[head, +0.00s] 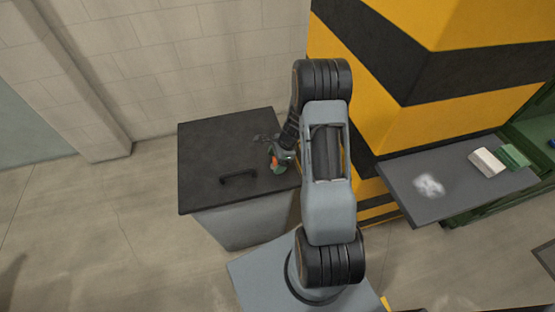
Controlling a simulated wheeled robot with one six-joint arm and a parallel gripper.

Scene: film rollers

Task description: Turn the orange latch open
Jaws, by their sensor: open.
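A small orange latch (275,160) shows near the right side of a dark lid, partly hidden by my gripper. The dark lid (212,160) is closed on a grey box (235,220) that stands against the wall. My gripper (265,141) is at the end of my arm, just above the latch in the picture. Its jaws look open and empty. I cannot tell whether it touches the latch. A small greenish part (277,169) shows beside the orange one.
A black handle (238,178) stands up from the lid. A yellow and black striped pillar (420,60) rises to the right of my arm. A grey shelf (425,200) holds a white block (486,162) and a green block (513,156). The floor at left is clear.

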